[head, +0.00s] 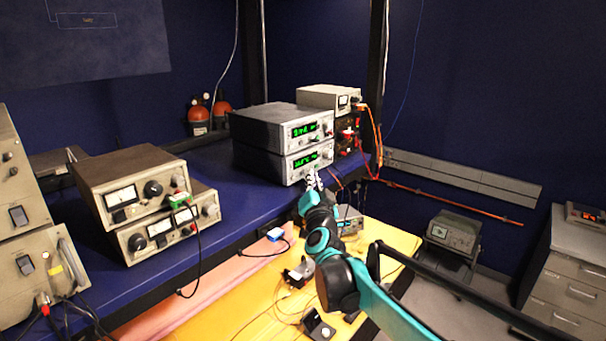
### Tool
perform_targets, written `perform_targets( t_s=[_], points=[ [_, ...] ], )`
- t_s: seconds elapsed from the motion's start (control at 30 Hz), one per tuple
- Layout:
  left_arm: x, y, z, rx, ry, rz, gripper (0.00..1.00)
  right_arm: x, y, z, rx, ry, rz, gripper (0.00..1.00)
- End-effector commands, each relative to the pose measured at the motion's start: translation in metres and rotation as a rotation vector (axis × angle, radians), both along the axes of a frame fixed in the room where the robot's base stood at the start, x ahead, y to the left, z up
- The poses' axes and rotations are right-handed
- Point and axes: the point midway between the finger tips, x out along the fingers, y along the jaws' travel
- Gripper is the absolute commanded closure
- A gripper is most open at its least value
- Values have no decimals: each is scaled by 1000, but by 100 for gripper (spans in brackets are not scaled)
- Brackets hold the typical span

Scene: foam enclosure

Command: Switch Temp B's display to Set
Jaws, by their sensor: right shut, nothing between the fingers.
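Two stacked grey instruments with lit green displays stand on the blue bench. The upper instrument (301,131) and the lower instrument (308,160) both show green digits. Their labels are too small to read, so I cannot tell which one is Temp B or what mode each display is in. My right gripper (313,178) is shut and empty, at the lower front edge of the lower instrument. I cannot tell whether it touches the panel. The gripper and arm hide the area just below that panel. My left gripper is not in view.
A light grey box (330,97) with orange cables stands behind the pair. Two beige metered units (130,190) are stacked to the left on the bench. A yellow table (240,300) with loose cables and small devices lies below. Dark posts frame the bench.

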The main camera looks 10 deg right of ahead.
Motion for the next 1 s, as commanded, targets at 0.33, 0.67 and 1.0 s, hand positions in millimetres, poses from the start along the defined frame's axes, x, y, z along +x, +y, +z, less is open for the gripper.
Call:
perform_targets(
  t_s=[0.33, 0.67, 1.0],
  points=[
    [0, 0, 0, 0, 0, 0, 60, 0, 0, 0, 0, 0, 0, 100],
    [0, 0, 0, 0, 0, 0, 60, 0, 0, 0, 0, 0, 0, 100],
    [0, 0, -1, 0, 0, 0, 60, 6, 5, 0, 0, 0, 1, 100]
  ],
)
